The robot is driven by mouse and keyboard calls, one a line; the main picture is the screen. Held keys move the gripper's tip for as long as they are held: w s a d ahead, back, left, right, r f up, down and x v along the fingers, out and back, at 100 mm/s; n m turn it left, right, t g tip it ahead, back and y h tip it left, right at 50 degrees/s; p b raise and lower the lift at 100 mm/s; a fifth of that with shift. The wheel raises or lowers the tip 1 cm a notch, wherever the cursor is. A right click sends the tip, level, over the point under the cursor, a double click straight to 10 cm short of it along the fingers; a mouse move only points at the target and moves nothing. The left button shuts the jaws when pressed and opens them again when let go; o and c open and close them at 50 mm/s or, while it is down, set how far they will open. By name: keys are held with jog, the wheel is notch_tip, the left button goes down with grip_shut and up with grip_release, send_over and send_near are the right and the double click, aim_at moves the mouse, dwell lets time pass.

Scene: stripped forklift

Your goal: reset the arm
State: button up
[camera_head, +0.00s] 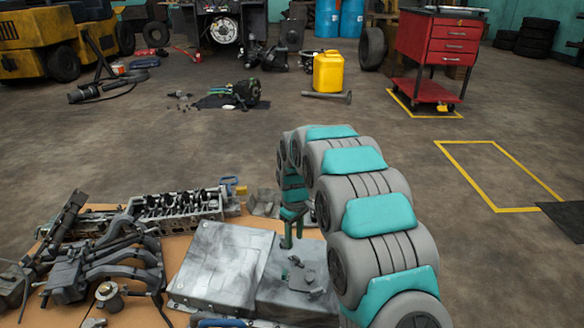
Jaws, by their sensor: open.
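My arm (378,218), grey with teal covers, rises from the bottom right, arches over and bends down toward the workbench (184,258). The gap between the fingers is too small to make out, and I see nothing held. I cannot tell whether the fingertips touch the housing.
An engine block (180,206) and manifold parts (118,262) crowd the bench's left. A yellow canister (327,72) and a red tool cart (437,45) stand on the floor behind. Open floor lies right of my arm, with a yellow-outlined rectangle (497,178).

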jog(key=s+d+r+m+p, duration=0.1)
jog(key=s+d+r+m, duration=0.1)
jog(key=s+d+r, duration=0.5)
jog(key=s+d+r+m+p, duration=0.2)
jog(key=s+r+m, duration=0.1)
jog(key=s+r, duration=0.9)
jog(key=s+d+r+m+g+p, duration=0.1)
jog(key=s+d+m, duration=0.1)
jog(key=s, duration=1.1)
jog(key=s+d+m+p, duration=0.1)
jog(key=s+d+m, duration=0.1)
jog(key=s, duration=1)
jog(key=shift+s+d+r+g, duration=0.3)
jog(key=shift+s+r+g, duration=0.05)
jog(key=shift+s+g, duration=0.05)
